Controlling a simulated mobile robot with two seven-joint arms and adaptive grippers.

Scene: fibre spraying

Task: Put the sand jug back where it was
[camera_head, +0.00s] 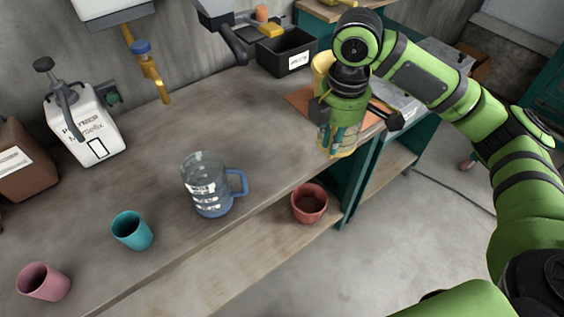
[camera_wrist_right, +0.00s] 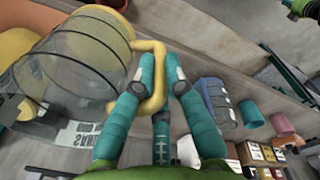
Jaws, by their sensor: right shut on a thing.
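The sand jug (camera_wrist_right: 75,65) is clear with dark bands and a yellow handle (camera_wrist_right: 151,75), and fills the left of the right wrist view. My right gripper (camera_wrist_right: 160,88) has its teal fingers closed around that handle. In the head view my right gripper (camera_head: 343,135) is over the right end of the workbench, by an orange mat (camera_head: 299,100). It hides most of the jug there; yellow shows around it. I cannot tell whether the jug touches the bench. My left gripper is not in view.
A blue-handled jug (camera_head: 207,187), a teal cup (camera_head: 132,230) and a pink cup (camera_head: 43,282) stand on the workbench (camera_head: 150,185). A black bin (camera_head: 286,52) and a white canister (camera_head: 85,125) stand at the back.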

